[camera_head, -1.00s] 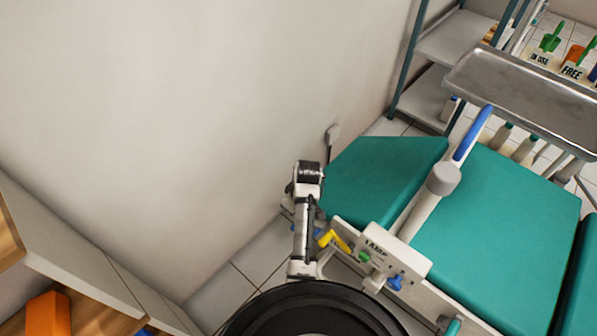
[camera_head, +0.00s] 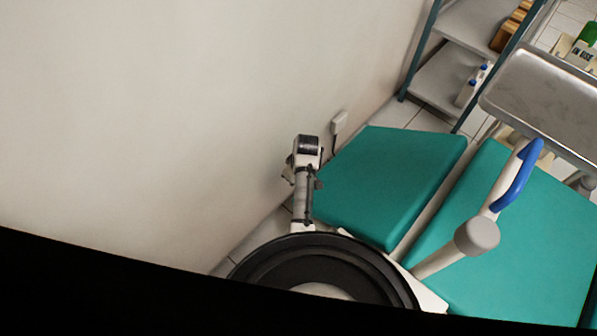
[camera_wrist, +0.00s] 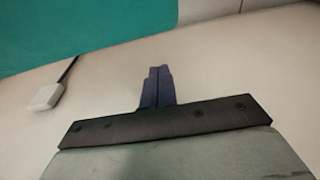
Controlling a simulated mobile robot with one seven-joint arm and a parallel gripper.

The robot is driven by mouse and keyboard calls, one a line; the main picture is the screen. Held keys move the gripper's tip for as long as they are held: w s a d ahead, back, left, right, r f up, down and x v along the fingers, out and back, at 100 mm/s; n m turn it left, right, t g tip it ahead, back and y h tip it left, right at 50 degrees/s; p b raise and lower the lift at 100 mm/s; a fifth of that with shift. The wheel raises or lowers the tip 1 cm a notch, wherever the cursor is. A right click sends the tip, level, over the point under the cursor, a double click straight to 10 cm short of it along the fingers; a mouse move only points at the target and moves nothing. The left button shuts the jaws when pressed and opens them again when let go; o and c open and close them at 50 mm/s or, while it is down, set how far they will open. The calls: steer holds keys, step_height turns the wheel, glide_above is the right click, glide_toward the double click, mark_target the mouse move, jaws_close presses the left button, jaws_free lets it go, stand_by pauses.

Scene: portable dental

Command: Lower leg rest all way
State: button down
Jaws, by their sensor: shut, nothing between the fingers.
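The leg rest is the teal end pad (camera_head: 385,185) of the dental chair, left of the larger teal seat pad (camera_head: 530,240) in the head view. A gap separates the two pads, and I cannot tell the leg rest's exact tilt. A teal surface, likely this pad (camera_wrist: 80,30), fills the upper left of the wrist view. My gripper (camera_wrist: 155,75) is shut and empty, its dark fingers in front of a pale surface. In the head view my arm stands at the leg rest's left edge, and the fingers are hidden. The coloured levers on the chair's side are hidden.
A pale wall (camera_head: 180,110) stands close on the left. A white plug-like piece with a dark cord (camera_head: 339,121) is at the wall, also in the wrist view (camera_wrist: 46,97). A blue-handled grey arm (camera_head: 477,236), metal tray (camera_head: 545,95) and shelf (camera_head: 450,85) are right.

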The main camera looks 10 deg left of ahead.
steer(key=f, duration=0.5)
steer(key=shift+s+d+f, duration=0.2)
steer(key=shift+d+f, duration=0.1)
steer(key=shift+f, duration=0.1)
steer(key=shift+s+d+f, duration=0.2)
steer(key=shift+d+f, duration=0.1)
steer(key=shift+f, duration=0.25)
